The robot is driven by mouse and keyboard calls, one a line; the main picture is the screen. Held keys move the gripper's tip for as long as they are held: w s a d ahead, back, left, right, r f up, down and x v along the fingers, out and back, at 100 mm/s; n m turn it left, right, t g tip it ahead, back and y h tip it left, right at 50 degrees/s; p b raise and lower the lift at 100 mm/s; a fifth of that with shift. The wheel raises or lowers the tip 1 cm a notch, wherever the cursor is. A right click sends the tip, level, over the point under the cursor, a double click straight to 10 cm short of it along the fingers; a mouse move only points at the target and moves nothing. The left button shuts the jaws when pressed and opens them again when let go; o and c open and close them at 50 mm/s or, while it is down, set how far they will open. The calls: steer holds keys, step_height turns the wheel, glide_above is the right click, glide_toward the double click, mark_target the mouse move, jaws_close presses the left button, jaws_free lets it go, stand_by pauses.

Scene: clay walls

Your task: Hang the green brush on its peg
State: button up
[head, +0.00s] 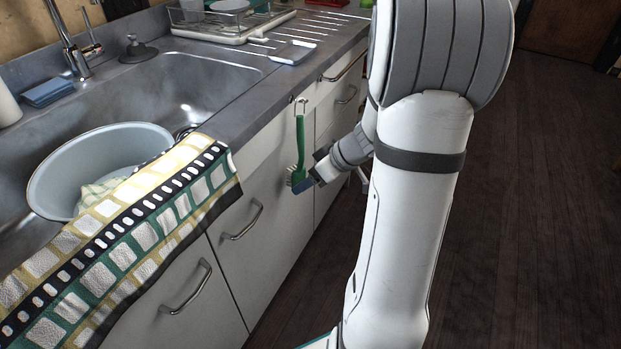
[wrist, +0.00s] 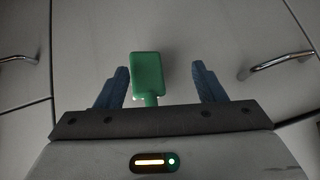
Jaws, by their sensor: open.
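The green brush (head: 301,145) hangs upright at the cabinet front in the head view, its handle up and its bristled head down. Its top is at the small metal peg (head: 299,101) below the counter edge. In the wrist view the green brush head (wrist: 147,75) shows between the two blue fingers. My gripper (wrist: 160,85) is open around the brush, with a gap to each finger. In the head view my gripper (head: 300,184) is at the brush's lower end. The peg is not visible in the wrist view.
White cabinet doors with metal handles (head: 243,220) lie behind the brush. A patterned towel (head: 130,225) drapes over the counter edge to the left. A grey basin (head: 75,160) sits in the sink. Dark wooden floor (head: 520,220) is clear on the right.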

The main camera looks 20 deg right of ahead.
steer(key=p+v, duration=0.3)
steer(key=v, duration=0.5)
steer(key=s+a+r+m+g+h+p, duration=0.1)
steer(key=s+a+r+p, duration=0.3)
steer(key=r+p, duration=0.5)
steer(key=s+a+r+m+g+h+p, duration=0.1)
steer(key=s+a+r+m+h+p, duration=0.2)
steer(key=r+p, duration=0.7)
steer(key=s+a+r+m+h+p, duration=0.2)
steer(key=s+a+r+p, duration=0.4)
steer(key=r+p, duration=0.4)
step_height(320, 180, up, 7)
steer(key=shift+s+a+f+g, duration=0.2)
steer(key=shift+s+a+g, duration=0.2)
steer(key=shift+a, duration=0.3)
